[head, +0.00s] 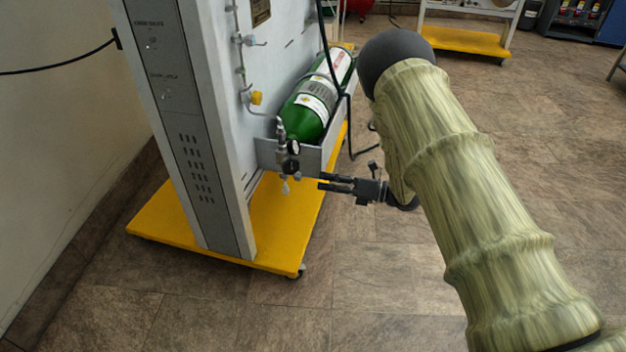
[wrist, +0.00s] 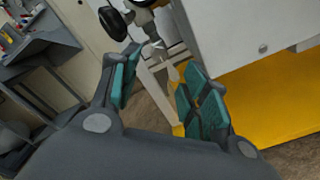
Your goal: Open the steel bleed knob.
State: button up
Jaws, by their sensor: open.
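The green oxygen cylinder (head: 318,103) lies tilted in a grey holder on the trainer, with a valve and gauge assembly (head: 290,150) at its lower end. A small pale steel knob, which looks like the bleed knob (head: 284,187), hangs under that assembly. In the wrist view a small steel piece (wrist: 155,42), likely the same knob, shows just beyond the fingertips, partly blurred. My gripper (head: 321,181) is open and empty, to the right of the knob and apart from it, fingers pointing left. Its teal finger pads show in the wrist view (wrist: 160,62).
A black round gauge (wrist: 113,22) is beyond the left finger. The holder's pale wall (wrist: 250,40) is close on the right. The yellow base (head: 270,240) lies below. A yellow knob (head: 256,98) is on the panel.

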jog(key=shift+v, duration=1.4)
jog(key=shift+f, duration=0.1)
jog(key=s+d+f+m+t+h, duration=0.1)
jog(key=s+d+f+m+h, duration=0.3)
jog(key=f+m, duration=0.35)
jog(key=s+d+f+m+t+h, duration=0.1)
jog(key=s+f+m+h, duration=0.4)
jog(key=m, duration=0.4)
jog(key=s+d+f+m+t+h, duration=0.25)
jog(key=s+f+m, duration=0.25)
jog(key=f+m, duration=0.3)
jog(key=s+d+f+m+g+h, duration=0.1)
jog(key=s+f+m+g+h, duration=0.15)
jog(key=s+m, duration=0.6)
jog(key=s+d+f+m+g+h, duration=0.1)
jog(key=s+d+m+g, duration=0.2)
jog(key=s, duration=1.1)
jog(key=s+f+m+g+h, duration=0.2)
jog(key=s+m+g, duration=0.3)
jog(key=s, duration=0.6)
notch_tip(320, 180, up, 36)
jog(key=m+p, duration=0.1)
jog(key=p, duration=3.4)
jog(key=shift+s, duration=0.2)
